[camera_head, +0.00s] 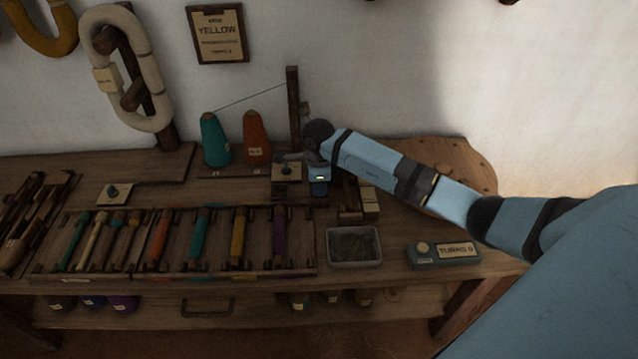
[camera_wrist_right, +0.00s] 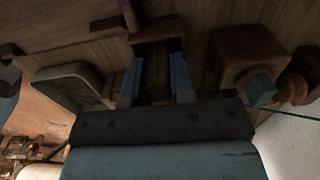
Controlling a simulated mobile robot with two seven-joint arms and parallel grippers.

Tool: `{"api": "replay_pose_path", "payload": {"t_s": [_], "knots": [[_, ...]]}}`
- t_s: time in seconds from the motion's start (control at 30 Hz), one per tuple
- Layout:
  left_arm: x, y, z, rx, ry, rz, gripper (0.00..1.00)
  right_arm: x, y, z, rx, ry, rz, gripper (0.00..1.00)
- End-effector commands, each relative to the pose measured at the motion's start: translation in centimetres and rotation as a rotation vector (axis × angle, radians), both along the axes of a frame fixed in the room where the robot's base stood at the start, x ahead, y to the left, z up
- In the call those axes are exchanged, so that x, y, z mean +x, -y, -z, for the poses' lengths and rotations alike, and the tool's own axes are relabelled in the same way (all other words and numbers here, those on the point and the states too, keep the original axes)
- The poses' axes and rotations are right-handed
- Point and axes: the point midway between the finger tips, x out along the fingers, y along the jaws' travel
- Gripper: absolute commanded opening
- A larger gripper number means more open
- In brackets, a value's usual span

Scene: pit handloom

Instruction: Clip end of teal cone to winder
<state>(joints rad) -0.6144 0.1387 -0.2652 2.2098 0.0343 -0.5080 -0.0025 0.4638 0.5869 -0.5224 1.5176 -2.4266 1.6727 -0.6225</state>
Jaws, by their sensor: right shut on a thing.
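The teal cone (camera_head: 215,142) stands upright on the back of the bench. A thin thread runs from its tip up to the top of a dark wooden post (camera_head: 293,105). My right gripper (camera_head: 318,187) points down just right of the post, over the bench. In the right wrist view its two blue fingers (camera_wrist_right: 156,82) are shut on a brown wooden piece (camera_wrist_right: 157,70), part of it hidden. A wooden block (camera_wrist_right: 243,55) and a small teal piece (camera_wrist_right: 262,91) are beside it, with a thin thread at the right. I cannot make out a thread end or the winder clearly. My left gripper is not in view.
An orange cone (camera_head: 256,140) stands close to the teal one. A rack with several coloured bobbins (camera_head: 158,238) fills the bench's front left. A grey tray (camera_head: 354,262) and a labelled teal box (camera_head: 443,258) lie at front right. A round wooden board (camera_head: 470,160) is behind my right arm.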

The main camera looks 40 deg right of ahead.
Motion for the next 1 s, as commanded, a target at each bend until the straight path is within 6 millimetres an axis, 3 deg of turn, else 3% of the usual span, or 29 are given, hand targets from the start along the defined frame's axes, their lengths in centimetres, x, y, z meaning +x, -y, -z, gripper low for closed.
{"api": "replay_pose_path", "payload": {"t_s": [0.2, 0.23, 0.33, 0.53, 0.6, 0.63, 1.0], "knots": [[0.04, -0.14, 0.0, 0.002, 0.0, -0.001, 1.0, 0.01, 0.0, -0.04, 0.0, 0.0, 0.0, 0.01], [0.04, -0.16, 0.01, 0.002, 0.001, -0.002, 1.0, 0.01, 0.0, -0.04, 0.0, 0.0, 0.0, 0.29], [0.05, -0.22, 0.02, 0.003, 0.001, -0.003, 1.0, 0.01, -0.01, -0.04, 0.0, 0.0, 0.0, 0.52], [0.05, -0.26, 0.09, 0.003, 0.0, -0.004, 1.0, 0.01, -0.01, -0.04, 0.001, 0.001, 0.0, 0.52], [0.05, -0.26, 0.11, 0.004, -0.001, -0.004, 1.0, 0.01, -0.01, -0.03, 0.0, 0.0, 0.0, 0.68], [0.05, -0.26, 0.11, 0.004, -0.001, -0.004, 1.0, 0.0, -0.01, -0.03, 0.0, 0.0, 0.0, 0.69], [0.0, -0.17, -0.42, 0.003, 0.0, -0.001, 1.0, 0.03, 0.02, -0.68, -0.001, 0.001, -0.001, 0.69]]}}
